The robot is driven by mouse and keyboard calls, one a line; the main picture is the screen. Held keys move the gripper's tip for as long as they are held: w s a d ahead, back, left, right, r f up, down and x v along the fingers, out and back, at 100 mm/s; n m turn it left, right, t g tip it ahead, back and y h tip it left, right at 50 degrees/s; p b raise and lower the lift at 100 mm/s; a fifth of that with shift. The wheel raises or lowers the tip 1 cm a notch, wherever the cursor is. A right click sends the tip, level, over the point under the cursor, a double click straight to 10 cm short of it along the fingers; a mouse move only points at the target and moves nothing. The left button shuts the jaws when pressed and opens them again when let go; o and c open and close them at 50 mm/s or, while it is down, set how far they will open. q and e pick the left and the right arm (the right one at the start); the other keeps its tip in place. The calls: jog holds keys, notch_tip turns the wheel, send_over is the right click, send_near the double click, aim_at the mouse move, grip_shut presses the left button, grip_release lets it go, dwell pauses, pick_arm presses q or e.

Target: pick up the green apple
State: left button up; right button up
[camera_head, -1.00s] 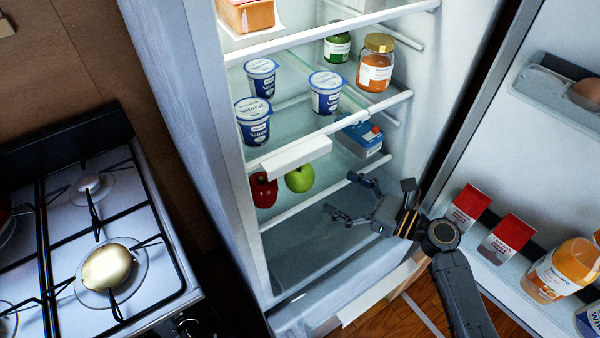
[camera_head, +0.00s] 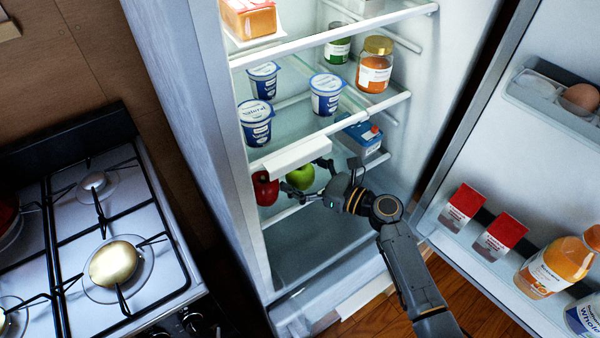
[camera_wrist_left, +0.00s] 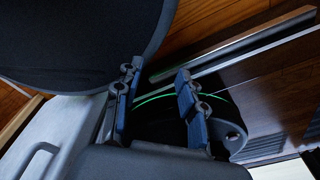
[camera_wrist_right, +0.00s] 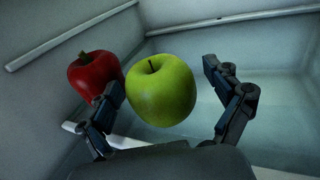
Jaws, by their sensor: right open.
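The green apple (camera_head: 300,177) sits inside the fridge on a lower level, below the shelf with the yogurt cups. The red apple (camera_head: 265,188) is just to its left. My right gripper (camera_head: 306,176) is open and reaches in at the green apple from the right. In the right wrist view the green apple (camera_wrist_right: 162,90) lies between the two spread fingers, with no clear contact. The left finger overlaps the red apple (camera_wrist_right: 95,74) there. My left gripper (camera_wrist_left: 156,88) shows only in its wrist view, with its fingers apart and nothing between them.
A white shelf edge (camera_head: 298,153) runs just above the apples. Yogurt cups (camera_head: 326,94) stand on that shelf, and a blue carton (camera_head: 358,136) is to the right. The open fridge door (camera_head: 480,150) is on the right, the stove (camera_head: 130,230) on the left.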

jog(key=c, duration=1.4)
pick_arm(q)
jog(key=shift+s, duration=0.5)
pick_arm(e)
jog(key=shift+o, duration=0.2)
jog(key=shift+r, duration=0.1)
